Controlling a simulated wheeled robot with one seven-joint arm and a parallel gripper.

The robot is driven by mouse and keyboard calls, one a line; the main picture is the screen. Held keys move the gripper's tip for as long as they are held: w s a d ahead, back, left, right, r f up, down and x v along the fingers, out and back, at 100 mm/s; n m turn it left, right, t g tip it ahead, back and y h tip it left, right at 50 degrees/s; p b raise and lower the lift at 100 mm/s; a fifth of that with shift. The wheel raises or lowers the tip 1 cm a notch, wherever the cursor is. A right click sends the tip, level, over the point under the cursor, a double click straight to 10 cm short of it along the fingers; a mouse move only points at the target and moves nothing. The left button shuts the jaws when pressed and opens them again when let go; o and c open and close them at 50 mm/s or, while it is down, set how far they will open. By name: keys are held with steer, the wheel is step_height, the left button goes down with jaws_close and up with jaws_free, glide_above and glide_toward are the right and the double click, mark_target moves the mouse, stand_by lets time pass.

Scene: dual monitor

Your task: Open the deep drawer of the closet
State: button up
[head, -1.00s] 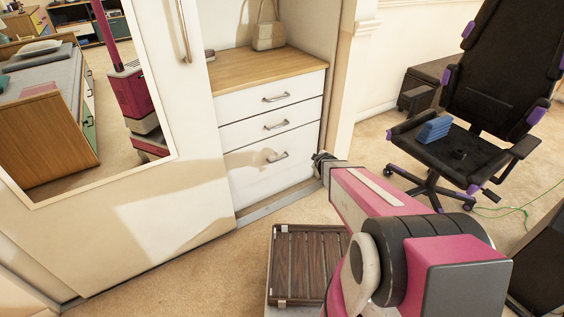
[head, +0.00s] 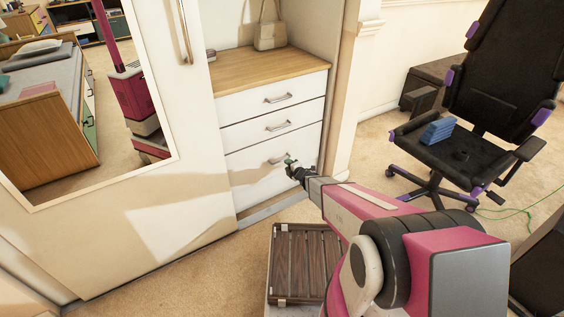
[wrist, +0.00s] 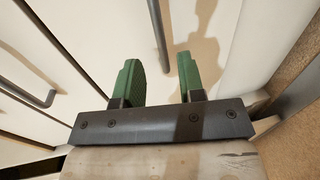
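The deep drawer (head: 262,183) is the lowest and tallest of three white drawers in the closet, and it is shut. Its metal bar handle (head: 278,158) is partly behind my gripper (head: 292,167) in the head view. The wrist view shows the green fingers of my gripper (wrist: 162,75) apart, with nothing held. The deep drawer's handle (wrist: 157,32) lies ahead of them, its near end in line with the gap between the fingertips. I cannot tell how far the handle is from the fingers. The middle drawer's handle (wrist: 27,92) is at the left there.
A large mirrored sliding door (head: 120,210) covers the closet's left part. A black office chair (head: 440,150) stands at the right. A door frame (head: 345,110) is just right of the drawers.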

steer(key=x, duration=0.7)
jaws_close()
